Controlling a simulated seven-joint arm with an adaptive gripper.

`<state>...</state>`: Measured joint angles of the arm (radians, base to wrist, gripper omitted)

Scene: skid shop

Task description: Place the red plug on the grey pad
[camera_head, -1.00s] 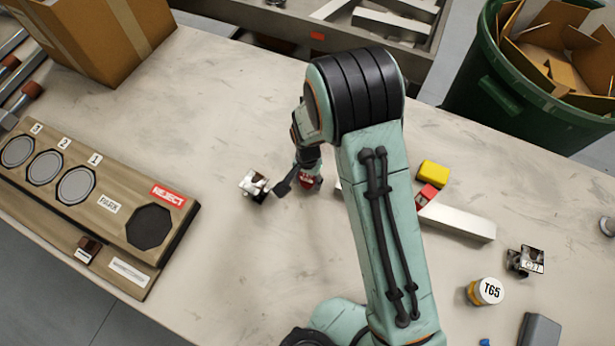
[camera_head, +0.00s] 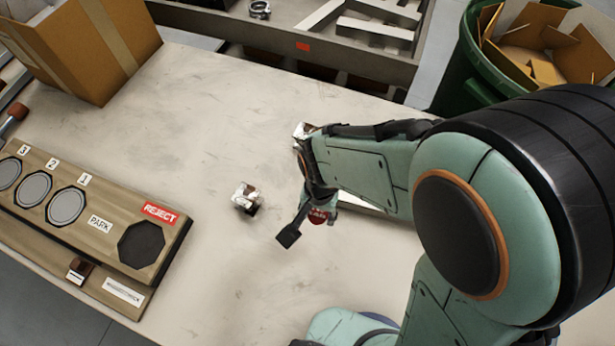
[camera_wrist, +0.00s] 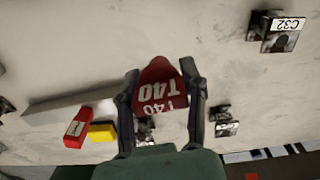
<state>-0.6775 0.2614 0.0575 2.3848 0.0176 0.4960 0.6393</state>
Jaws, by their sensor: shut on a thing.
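A red plug (camera_wrist: 163,88) with white T40 lettering is between the two fingers of my gripper (camera_wrist: 160,72) in the wrist view. The gripper is shut on it. In the head view the plug (camera_head: 318,217) shows as a small red shape beside one dark finger of my gripper (camera_head: 304,224), over the bench. Several round grey pads (camera_head: 34,189), numbered 1 to 3, sit in a wooden board (camera_head: 100,245) at the left. A darker octagonal pad (camera_head: 141,246) lies near its REJECT label. I cannot tell which is the task's grey pad.
The wrist view shows a red block (camera_wrist: 77,128), a yellow block (camera_wrist: 101,132), a pale bar (camera_wrist: 60,110) and a C32 block (camera_wrist: 275,35). The bench's middle left is clear.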

